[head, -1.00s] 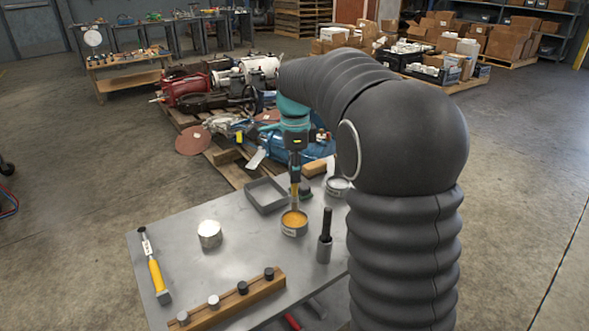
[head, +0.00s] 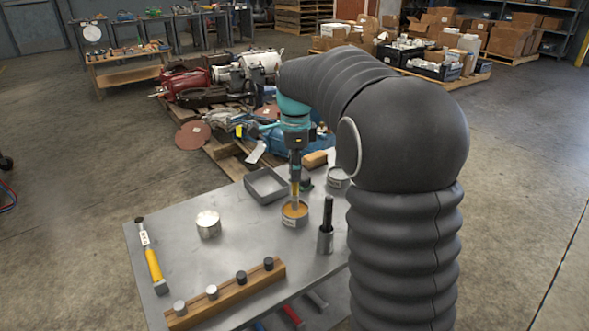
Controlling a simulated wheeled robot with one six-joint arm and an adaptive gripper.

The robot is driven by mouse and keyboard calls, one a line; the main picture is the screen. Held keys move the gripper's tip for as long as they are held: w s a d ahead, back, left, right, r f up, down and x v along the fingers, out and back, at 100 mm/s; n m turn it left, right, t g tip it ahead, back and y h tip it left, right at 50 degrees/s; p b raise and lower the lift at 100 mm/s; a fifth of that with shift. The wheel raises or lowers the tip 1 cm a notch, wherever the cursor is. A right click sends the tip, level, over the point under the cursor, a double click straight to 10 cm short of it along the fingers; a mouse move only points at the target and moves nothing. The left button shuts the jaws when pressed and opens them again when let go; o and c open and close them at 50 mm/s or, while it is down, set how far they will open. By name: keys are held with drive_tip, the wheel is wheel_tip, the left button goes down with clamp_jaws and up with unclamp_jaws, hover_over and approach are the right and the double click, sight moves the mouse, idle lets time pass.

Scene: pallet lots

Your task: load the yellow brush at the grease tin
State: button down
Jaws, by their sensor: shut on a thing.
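My gripper (head: 295,168) points down over the metal table and is shut on the yellow brush (head: 295,188), holding it upright. The brush's lower end is at the mouth of the grease tin (head: 294,219), a short round can with an orange-yellow top and a pale label. The bristles are hidden, and I cannot tell how deep they reach into the grease.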

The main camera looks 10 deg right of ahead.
drive_tip(key=shift+f, duration=0.65)
idle(1.9)
drive_tip(key=shift+r, duration=0.15)
drive_tip(key=shift+r+p, duration=2.7)
drive_tip(key=shift+r, duration=0.75)
